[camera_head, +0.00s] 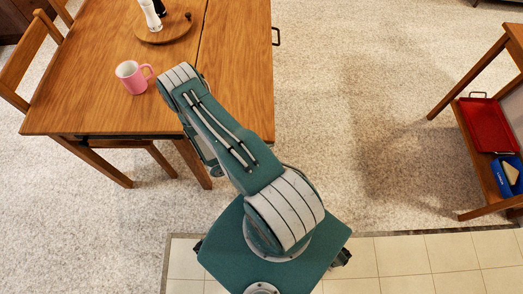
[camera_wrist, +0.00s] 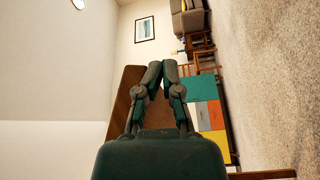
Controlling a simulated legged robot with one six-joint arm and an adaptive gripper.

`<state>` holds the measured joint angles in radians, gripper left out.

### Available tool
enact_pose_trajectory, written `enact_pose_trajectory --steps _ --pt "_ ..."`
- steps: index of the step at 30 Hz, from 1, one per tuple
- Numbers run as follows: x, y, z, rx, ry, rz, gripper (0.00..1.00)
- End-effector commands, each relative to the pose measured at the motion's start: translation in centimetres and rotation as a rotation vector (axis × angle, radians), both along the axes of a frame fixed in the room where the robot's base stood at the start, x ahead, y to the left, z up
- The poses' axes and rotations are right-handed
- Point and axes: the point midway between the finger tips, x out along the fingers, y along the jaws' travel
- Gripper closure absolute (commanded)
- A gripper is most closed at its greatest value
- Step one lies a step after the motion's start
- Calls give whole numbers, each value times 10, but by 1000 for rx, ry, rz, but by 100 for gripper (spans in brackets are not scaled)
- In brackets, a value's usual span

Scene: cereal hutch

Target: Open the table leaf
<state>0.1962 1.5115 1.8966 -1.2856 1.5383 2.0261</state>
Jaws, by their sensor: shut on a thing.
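The wooden table (camera_head: 105,90) is at the upper left in the head view. A seam divides its top from the table leaf (camera_head: 237,70) on the right, which looks level with the rest. A dark handle (camera_head: 276,37) is on the leaf's right edge. In the wrist view a brown wooden panel (camera_wrist: 125,92), probably the leaf, shows beside and partly behind the fingers. My gripper (camera_wrist: 162,66) has its fingertips drawn together, but what lies between them does not show. In the head view my arm hides the gripper.
A pink mug (camera_head: 133,77) and a round wooden tray (camera_head: 178,30) with shakers stand on the table. A chair (camera_head: 30,55) is at the left. A shelf unit (camera_head: 485,180) at the right holds a red tray (camera_head: 487,125). The carpet between is clear.

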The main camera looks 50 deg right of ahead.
Motion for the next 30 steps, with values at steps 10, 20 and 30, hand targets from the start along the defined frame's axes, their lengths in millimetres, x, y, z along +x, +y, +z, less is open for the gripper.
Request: enact_pose_trajectory --steps 10,20,30 --pt "-7 -6 54 -78 89 1 100" --pt "-8 -7 67 -76 88 1 100" --pt "-7 -7 67 -76 87 2 100"
